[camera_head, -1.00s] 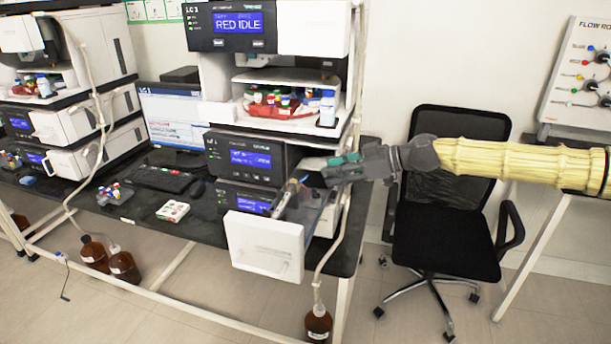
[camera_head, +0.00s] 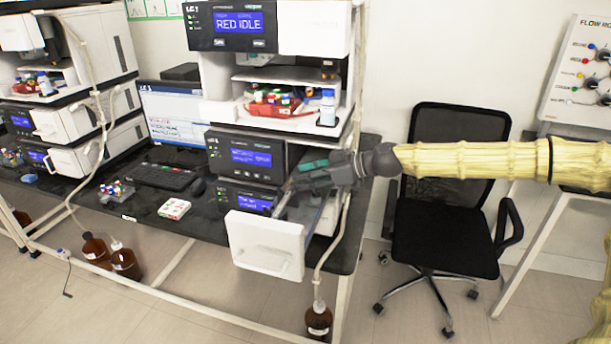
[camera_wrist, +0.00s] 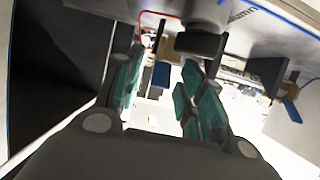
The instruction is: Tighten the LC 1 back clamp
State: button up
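The LC 1 stack stands on the dark bench, with its lower white door (camera_head: 265,243) swung open. My gripper (camera_head: 300,182) reaches in behind this door, in front of the lowest module. In the wrist view its teal-padded fingers (camera_wrist: 158,98) are apart, with a clear gap between them. A small part with a blue tab (camera_wrist: 161,74) shows beyond the fingertips, between the fingers, apparently not gripped. A second brass and blue part (camera_wrist: 288,92) shows to the right, outside the fingers. I cannot tell for sure which is the back clamp. The head view hides both behind my gripper.
A dark round part (camera_wrist: 199,42) sits close beyond the fingertips. A pale tube (camera_head: 335,230) runs down the stack's right side to a brown bottle (camera_head: 318,320). A black chair (camera_head: 445,200) stands right, below my arm. Another stack (camera_head: 75,110) stands left.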

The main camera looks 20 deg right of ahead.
jog(key=shift+w+a, duration=0.1)
jog(key=shift+a, duration=0.05)
jog(key=c, duration=0.9)
jog(key=shift+o, duration=0.2)
jog(key=shift+r+p, duration=0.15)
jog(key=shift+p, duration=0.2)
